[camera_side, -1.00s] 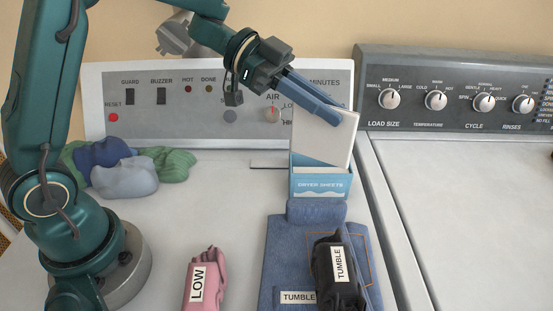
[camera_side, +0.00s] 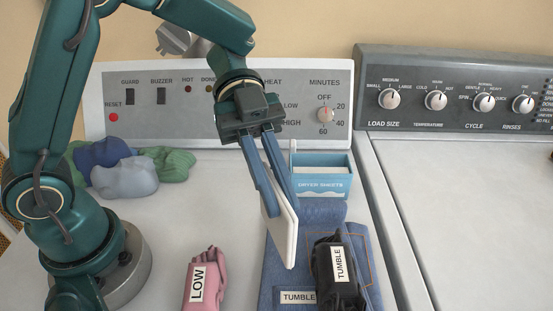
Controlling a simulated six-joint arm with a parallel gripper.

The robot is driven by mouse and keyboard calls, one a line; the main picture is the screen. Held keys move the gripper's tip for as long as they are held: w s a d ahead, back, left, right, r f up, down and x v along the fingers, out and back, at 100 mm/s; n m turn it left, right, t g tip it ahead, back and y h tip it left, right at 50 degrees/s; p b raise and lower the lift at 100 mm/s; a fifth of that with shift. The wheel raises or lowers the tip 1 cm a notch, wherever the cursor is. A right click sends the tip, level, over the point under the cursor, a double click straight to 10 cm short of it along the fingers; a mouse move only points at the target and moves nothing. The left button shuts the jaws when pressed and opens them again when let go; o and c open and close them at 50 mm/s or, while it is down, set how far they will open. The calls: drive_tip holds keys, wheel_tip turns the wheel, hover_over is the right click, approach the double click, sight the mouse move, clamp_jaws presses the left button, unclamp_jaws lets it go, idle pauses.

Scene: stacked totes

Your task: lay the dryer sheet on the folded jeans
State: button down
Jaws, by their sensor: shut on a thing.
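The dryer sheet (camera_side: 282,238) is a white, flat, stiff-looking square. My gripper (camera_side: 282,202) is shut on it, with the long blue fingers pointing down. The sheet hangs steeply tilted in front of the left part of the folded jeans (camera_side: 318,212). I cannot tell whether its lower corner touches the denim. The jeans lie flat on the white dryer top, with a "TUMBLE" label (camera_side: 298,297) at their near edge. A black bundle (camera_side: 336,275), also labelled "TUMBLE", lies on the right part of the jeans. The blue dryer sheets box (camera_side: 322,184) stands open behind the jeans.
A pink bundle labelled "LOW" (camera_side: 204,280) lies left of the jeans. Blue and green crumpled cloths (camera_side: 125,172) lie at the back left. The dryer panel (camera_side: 200,125) rises behind. The washer lid (camera_side: 470,220) at right is clear.

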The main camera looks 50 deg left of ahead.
sight(294, 258)
drive_tip(key=x, duration=0.4)
drive_tip(key=shift+w+f, duration=0.2)
drive_tip(key=shift+f, duration=0.15)
drive_tip(key=shift+d+f, duration=0.1)
drive_tip(key=shift+f, duration=1.95)
drive_tip(key=shift+f, duration=0.1)
drive_tip(key=c, duration=0.9)
unclamp_jaws()
